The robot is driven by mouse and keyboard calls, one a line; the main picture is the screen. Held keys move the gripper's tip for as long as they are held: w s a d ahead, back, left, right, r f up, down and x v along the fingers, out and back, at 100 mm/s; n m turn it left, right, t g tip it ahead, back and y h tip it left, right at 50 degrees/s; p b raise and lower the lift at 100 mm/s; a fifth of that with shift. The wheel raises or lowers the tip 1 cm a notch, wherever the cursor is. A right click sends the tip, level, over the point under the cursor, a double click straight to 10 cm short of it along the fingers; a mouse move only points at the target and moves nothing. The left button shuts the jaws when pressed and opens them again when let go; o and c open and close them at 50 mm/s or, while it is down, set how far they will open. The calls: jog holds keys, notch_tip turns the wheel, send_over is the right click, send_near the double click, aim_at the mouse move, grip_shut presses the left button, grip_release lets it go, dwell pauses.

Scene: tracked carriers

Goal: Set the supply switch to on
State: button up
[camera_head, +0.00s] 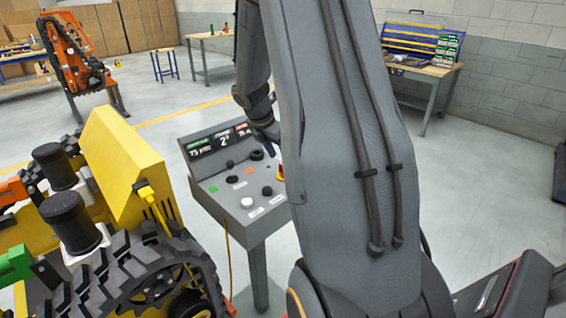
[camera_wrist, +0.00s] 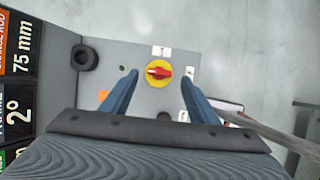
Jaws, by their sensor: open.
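The supply switch (camera_wrist: 158,72) is a red rotary handle on a round yellow plate, set in the grey control panel (camera_wrist: 130,60). Its red handle lies roughly crosswise in the wrist view. One small white label sits above it and another to its right; I cannot read them clearly. In the head view the switch (camera_head: 280,173) shows at the panel's right edge, partly hidden by my arm. My gripper (camera_wrist: 159,77) is open, its two blue fingers on either side of the switch in the wrist view. I cannot tell whether they touch it.
The console (camera_head: 255,215) carries dark knobs, coloured buttons and a display (camera_head: 215,142) reading 2° and 75 mm. A black knob (camera_wrist: 84,57) sits left of the switch. A yellow tracked carrier (camera_head: 125,165) stands close on the left. Open floor lies behind the console.

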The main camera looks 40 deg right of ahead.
aim_at(284, 166)
jog(key=shift+p+x, duration=0.35)
jog(key=shift+x, duration=1.75)
jog(key=c, duration=1)
